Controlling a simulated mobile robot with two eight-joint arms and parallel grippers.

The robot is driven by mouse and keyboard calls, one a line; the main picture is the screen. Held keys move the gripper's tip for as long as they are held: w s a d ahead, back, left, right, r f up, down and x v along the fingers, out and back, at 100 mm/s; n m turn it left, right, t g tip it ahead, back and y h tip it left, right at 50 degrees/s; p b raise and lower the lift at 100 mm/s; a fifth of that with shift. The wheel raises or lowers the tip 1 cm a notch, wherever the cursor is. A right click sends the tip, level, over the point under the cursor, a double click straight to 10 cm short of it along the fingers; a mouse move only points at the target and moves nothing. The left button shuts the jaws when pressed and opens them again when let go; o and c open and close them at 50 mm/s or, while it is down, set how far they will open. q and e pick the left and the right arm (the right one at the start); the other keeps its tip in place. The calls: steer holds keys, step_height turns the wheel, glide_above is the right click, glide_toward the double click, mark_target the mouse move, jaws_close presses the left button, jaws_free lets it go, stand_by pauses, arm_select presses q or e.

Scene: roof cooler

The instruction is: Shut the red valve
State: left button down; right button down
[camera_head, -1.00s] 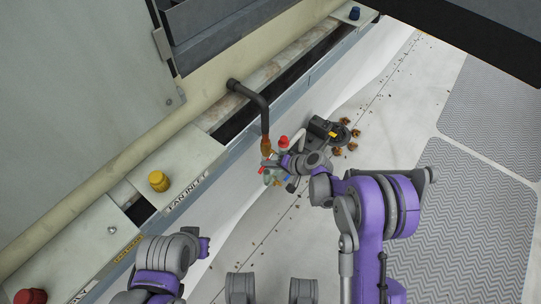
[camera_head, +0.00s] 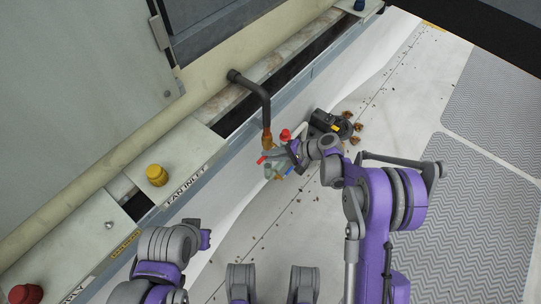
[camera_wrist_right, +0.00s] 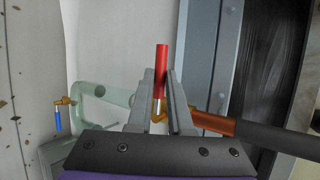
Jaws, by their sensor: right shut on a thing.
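The red valve lever (camera_wrist_right: 162,68) sits between the two fingers of my right gripper (camera_wrist_right: 161,90) in the wrist view and sticks out beyond their tips. My right gripper is shut on it. A brass stem (camera_wrist_right: 158,110) shows behind the lever, beside a copper pipe end (camera_wrist_right: 215,123). In the head view the red lever's tip (camera_head: 262,160) shows just left of my right gripper (camera_head: 278,158). My left arm is at the lower left, and its fingers cannot be made out.
A pale green manifold (camera_wrist_right: 92,88) carries a blue lever (camera_wrist_right: 58,122) on another brass valve. A dark bent pipe (camera_head: 262,95) comes down from the cooler wall. A red knob (camera_head: 285,134) and a black device (camera_head: 325,123) are close by. A yellow cap (camera_head: 156,175) stands on the ledge.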

steer(key=c, duration=0.8)
jaws_free()
steer(key=shift+c, duration=0.2)
steer(key=p+v, duration=0.2)
steer(key=v, duration=0.8)
steer(key=shift+d+r, duration=0.2)
steer(key=shift+d, duration=0.15)
steer(key=shift+s+r, duration=0.1)
